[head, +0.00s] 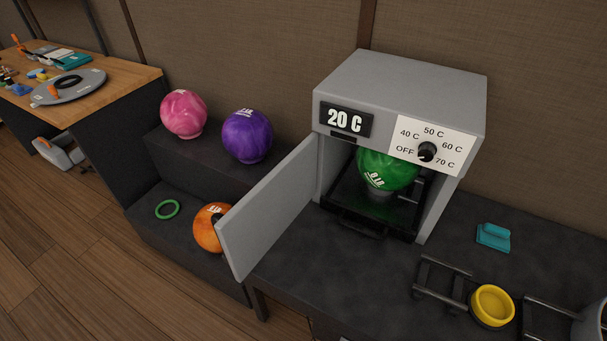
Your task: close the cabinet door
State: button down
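The grey cabinet (407,84) stands on a dark counter against the wall. Its door (268,209) is hinged on the cabinet's left side and stands wide open, swung out toward the front left. A green ball (387,170) sits inside on a dark tray (353,212) or rack, with the tray's front edge at the cabinet opening. The cabinet front has a 20 C display (345,119) and a black dial (427,152) whose exact setting I cannot tell.
Pink (184,114) and purple (247,136) balls rest on a shelf at left. An orange ball (210,228) lies lower, partly behind the door. A teal block (493,236) and yellow ring-shaped object (492,305) sit on the counter (390,285) at right. Floor at lower left is clear.

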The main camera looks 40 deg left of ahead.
aim_at(248, 230)
jog(key=z, duration=2.15)
jog(key=k, duration=1.85)
jog(key=u, duration=2.4)
jog(key=i, duration=0.5)
jog(key=z, duration=0.6)
jog(key=k, duration=0.7)
jog(key=u, duration=0.4)
